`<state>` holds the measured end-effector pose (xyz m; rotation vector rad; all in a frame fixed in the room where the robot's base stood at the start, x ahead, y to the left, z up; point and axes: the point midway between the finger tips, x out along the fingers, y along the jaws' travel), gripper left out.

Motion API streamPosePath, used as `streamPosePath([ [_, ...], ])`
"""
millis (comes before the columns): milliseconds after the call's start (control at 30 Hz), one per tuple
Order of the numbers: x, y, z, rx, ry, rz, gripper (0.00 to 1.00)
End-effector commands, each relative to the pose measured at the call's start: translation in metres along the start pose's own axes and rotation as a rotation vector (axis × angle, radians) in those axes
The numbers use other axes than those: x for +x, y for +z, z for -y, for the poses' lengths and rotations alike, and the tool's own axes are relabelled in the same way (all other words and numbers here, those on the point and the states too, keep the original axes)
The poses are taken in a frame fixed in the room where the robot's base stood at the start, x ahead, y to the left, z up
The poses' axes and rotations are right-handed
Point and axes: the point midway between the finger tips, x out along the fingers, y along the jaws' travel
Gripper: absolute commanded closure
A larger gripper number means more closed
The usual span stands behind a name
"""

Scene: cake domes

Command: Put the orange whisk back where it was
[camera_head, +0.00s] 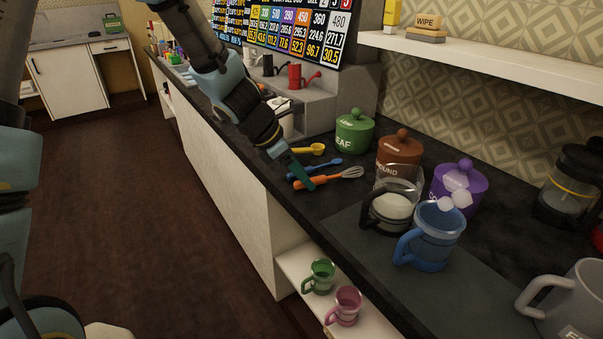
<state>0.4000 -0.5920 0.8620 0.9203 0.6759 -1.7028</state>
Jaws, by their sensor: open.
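The orange whisk (336,177) lies on the dark countertop, its orange handle to the left and its wire head to the right. My gripper (302,177) is open at the whisk's handle and covers part of it. I cannot tell whether the fingers touch the handle or how high they are above the counter. A blue spoon-like tool (318,167) lies just behind the whisk, and a yellow scoop (309,149) lies behind that.
Green (354,137), brown (398,153) and purple (455,188) lidded jars stand behind the whisk. A glass pitcher (388,208) and a blue mug (433,240) stand to its right. Green (319,277) and pink (344,306) cups sit on a lower shelf. The counter's front edge is close.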

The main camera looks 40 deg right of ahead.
Motion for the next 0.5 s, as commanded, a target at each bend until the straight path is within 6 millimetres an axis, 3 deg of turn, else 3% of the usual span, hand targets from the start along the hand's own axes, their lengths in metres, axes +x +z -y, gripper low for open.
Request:
streamPosePath([
  [500,-0.0077,0.0015,-0.0001,-0.001,0.000,0.000,0.34],
])
